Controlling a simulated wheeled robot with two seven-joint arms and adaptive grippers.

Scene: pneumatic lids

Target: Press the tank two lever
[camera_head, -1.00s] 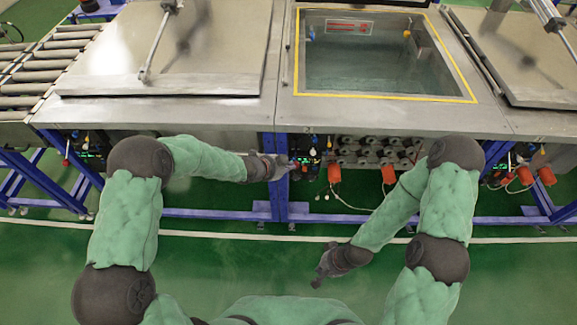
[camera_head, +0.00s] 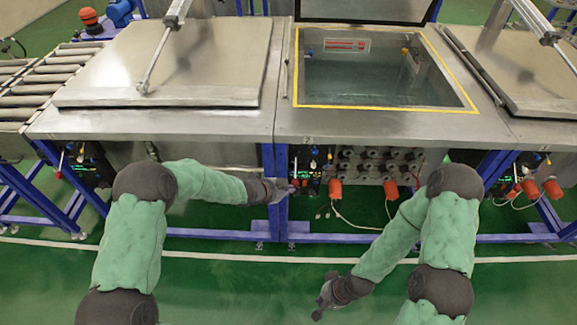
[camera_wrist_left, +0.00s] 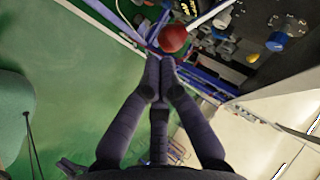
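The tank two lever has a red ball knob (camera_wrist_left: 173,38) on a pale rod in the left wrist view. In the head view it is small, at the left side of the control panel (camera_head: 309,172) below the open middle tank (camera_head: 375,80). My left gripper (camera_wrist_left: 160,62) has its fingertips together, just below the knob in the wrist view; I cannot tell whether they touch it. In the head view the left gripper (camera_head: 287,190) is at the panel's left edge. My right gripper (camera_head: 322,300) hangs low over the floor, away from the panel; its fingers are too small to read.
Closed lids cover the left tank (camera_head: 170,65) and right tank (camera_head: 530,65). Blue frame legs (camera_head: 272,215) stand beside the left gripper. Orange fittings (camera_head: 336,189) and hoses sit right of the panel. The green floor (camera_head: 240,275) in front is clear.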

